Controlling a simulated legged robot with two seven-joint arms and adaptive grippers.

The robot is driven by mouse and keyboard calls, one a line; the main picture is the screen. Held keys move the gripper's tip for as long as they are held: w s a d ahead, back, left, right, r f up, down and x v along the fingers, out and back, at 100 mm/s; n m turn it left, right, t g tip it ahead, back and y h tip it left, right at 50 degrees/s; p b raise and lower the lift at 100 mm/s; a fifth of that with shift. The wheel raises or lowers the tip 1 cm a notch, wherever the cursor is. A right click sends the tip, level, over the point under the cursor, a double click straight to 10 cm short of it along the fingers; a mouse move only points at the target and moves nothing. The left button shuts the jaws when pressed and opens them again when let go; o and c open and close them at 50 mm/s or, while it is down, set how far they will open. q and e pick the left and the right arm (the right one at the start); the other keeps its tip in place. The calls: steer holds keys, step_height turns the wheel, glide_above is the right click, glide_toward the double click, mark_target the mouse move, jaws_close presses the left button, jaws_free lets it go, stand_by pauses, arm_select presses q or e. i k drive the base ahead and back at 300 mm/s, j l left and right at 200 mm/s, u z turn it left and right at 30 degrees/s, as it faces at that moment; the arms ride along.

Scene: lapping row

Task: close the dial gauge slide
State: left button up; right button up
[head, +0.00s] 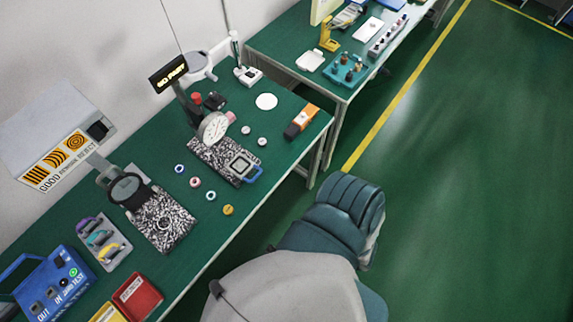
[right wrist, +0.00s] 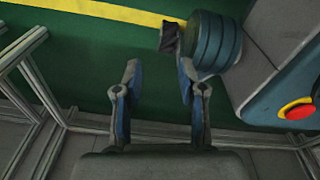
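The dial gauge (head: 214,127), with a round white face, hangs on a dark stand beneath a small lit sign on the green bench. Below it a speckled plate (head: 207,153) lies on the bench. A square grey part (head: 241,165) with a blue handle (head: 255,175) sits at the plate's front right end; the handle reaches past the plate. I cannot tell how far the slide is open. My right gripper (right wrist: 160,75) is open and empty in the right wrist view, above the floor. It is not visible in the head view. My left gripper is in neither view.
A magnifier (head: 130,188) stands by a second speckled plate (head: 162,220) at left. Several small rings and discs lie between. An orange and black box (head: 302,121) lies near the bench's right end. A second bench (head: 345,84) stands beyond. The floor at right is clear.

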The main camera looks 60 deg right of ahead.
mark_target(240, 166)
steer(key=z, duration=0.35)
steer(key=k+l+z, duration=0.15)
steer(key=z, duration=0.6)
steer(key=k+l, duration=0.05)
